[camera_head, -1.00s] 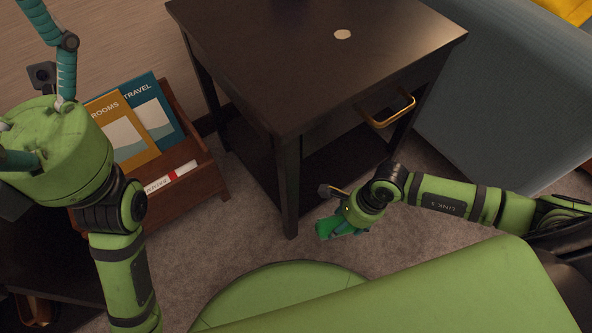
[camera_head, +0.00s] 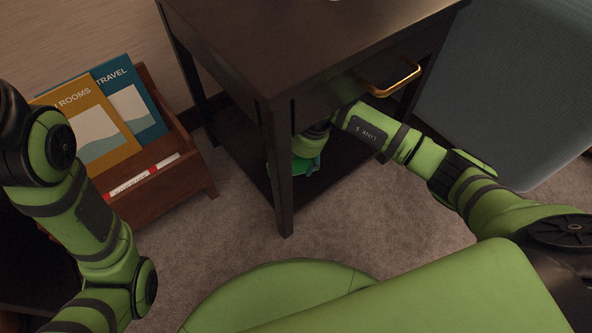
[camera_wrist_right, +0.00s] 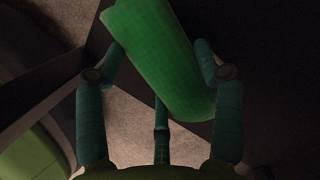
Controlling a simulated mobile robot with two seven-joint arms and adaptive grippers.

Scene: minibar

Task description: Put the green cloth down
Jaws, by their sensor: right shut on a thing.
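The green cloth (camera_wrist_right: 160,55) shows in the right wrist view as a long, rolled-looking shape. It lies between the fingers of my right gripper (camera_wrist_right: 163,72), which is shut on it. In the head view my right gripper (camera_head: 308,152) is under the top of the dark side table (camera_head: 300,50), over its lower shelf (camera_head: 335,172), with a bit of green at it. The table partly hides the gripper and the cloth. I cannot tell whether the cloth touches the shelf. My left gripper is out of view; only its arm shows at the left.
A table leg (camera_head: 280,170) stands just left of my right gripper. A drawer with a brass handle (camera_head: 392,78) is above the right arm. A wooden rack (camera_head: 180,165) with brochures stands at the left, and a blue-grey sofa (camera_head: 520,90) at the right. Carpet is clear in front.

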